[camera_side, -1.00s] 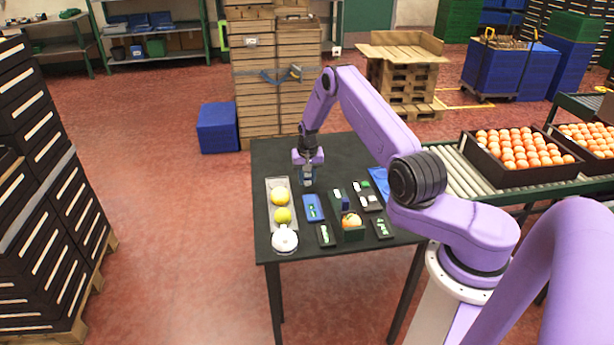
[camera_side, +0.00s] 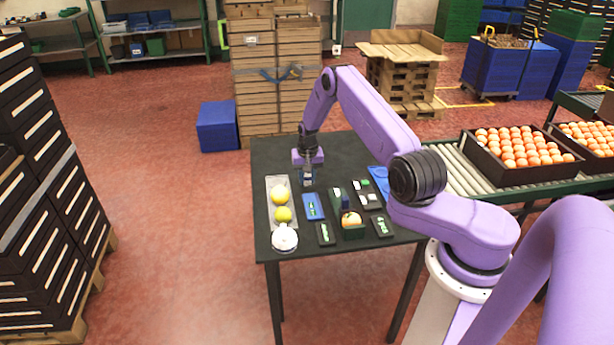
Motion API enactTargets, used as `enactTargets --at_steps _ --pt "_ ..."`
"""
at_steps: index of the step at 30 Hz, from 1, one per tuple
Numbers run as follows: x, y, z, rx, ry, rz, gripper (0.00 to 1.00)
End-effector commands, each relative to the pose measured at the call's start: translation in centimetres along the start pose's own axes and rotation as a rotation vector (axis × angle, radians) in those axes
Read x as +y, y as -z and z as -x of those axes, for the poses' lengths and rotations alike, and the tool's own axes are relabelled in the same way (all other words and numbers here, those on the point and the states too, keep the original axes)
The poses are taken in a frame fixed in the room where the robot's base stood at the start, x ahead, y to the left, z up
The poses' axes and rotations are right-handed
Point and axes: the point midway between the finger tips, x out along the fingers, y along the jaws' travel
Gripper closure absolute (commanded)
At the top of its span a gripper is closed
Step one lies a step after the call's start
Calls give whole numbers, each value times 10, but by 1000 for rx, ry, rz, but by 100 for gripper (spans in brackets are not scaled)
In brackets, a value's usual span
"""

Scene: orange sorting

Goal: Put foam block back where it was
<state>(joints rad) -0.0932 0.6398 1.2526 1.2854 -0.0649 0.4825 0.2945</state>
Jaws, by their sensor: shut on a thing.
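My gripper (camera_side: 308,182) points down over the far part of the black table, behind the blue tray. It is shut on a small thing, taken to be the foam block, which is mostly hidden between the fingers. Its colour and shape are too small to make out. I cannot tell whether it touches the table top or hangs just above it.
The black table (camera_side: 280,152) has bare room at its far side. A light tray (camera_side: 270,190) with yellow fruits stands at the left, with a white round device (camera_side: 284,238) in front.

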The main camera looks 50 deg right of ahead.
Motion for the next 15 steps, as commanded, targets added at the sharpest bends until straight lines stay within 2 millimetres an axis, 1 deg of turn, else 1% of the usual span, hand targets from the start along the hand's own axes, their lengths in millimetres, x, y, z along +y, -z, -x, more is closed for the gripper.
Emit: enactTargets --at_steps 15 --pt "0 0 -6 1 0 0 100"
